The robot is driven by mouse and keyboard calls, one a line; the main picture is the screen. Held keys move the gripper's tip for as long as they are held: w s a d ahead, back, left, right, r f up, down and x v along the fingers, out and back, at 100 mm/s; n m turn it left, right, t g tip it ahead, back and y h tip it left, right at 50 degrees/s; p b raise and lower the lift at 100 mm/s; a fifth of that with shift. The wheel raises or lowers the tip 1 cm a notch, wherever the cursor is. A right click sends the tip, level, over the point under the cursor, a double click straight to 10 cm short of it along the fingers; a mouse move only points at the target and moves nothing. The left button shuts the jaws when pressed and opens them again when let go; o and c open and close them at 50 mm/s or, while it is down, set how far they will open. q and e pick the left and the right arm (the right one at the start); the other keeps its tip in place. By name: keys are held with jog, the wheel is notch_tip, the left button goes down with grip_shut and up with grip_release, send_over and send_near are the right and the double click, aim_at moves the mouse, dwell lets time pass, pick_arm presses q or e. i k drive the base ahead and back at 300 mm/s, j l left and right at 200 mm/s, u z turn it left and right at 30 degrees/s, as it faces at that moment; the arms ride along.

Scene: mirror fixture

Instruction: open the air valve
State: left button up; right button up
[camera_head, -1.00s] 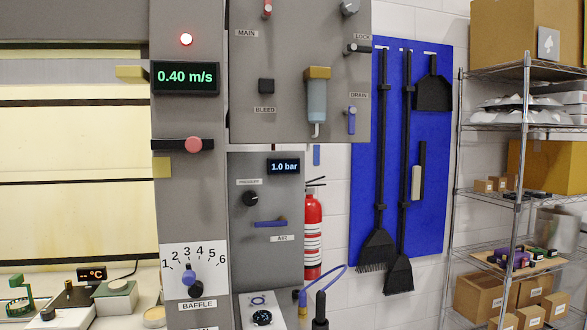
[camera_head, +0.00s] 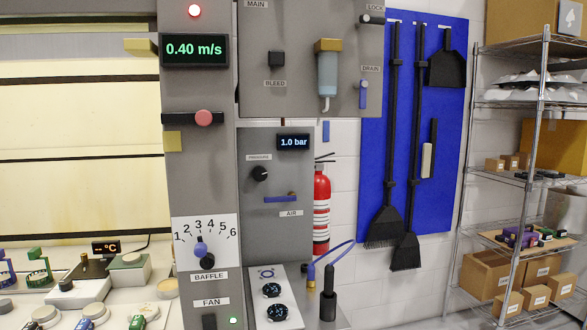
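The air valve is a blue lever (camera_head: 281,199) lying level across a small brass-coloured body, above the label AIR (camera_head: 291,213) on the lower grey panel (camera_head: 258,225). A black PRESSURE knob (camera_head: 260,173) sits above it, and the display (camera_head: 294,142) at the panel's top reads 1.0 bar. Neither gripper is in view, and nothing touches the lever.
The upper panel has a BLEED button (camera_head: 277,59), a blue DRAIN lever (camera_head: 364,95) and a black LOCK knob (camera_head: 371,19). Left is a column with the BAFFLE dial (camera_head: 204,245). A red extinguisher (camera_head: 321,210) stands behind the panel's right edge. Shelving (camera_head: 541,120) is at right.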

aim_at(292, 196)
jog(key=i+l, duration=0.15)
jog(key=l, duration=0.2)
jog(key=i+l, duration=0.2)
jog(key=i+l+u, duration=0.1)
jog(key=l, duration=0.35)
jog(key=i+l, duration=0.35)
jog(key=l, duration=0.3)
jog(key=i+l+u, duration=0.1)
jog(key=l, duration=0.25)
jog(key=i+l, duration=0.2)
jog(key=l, duration=0.15)
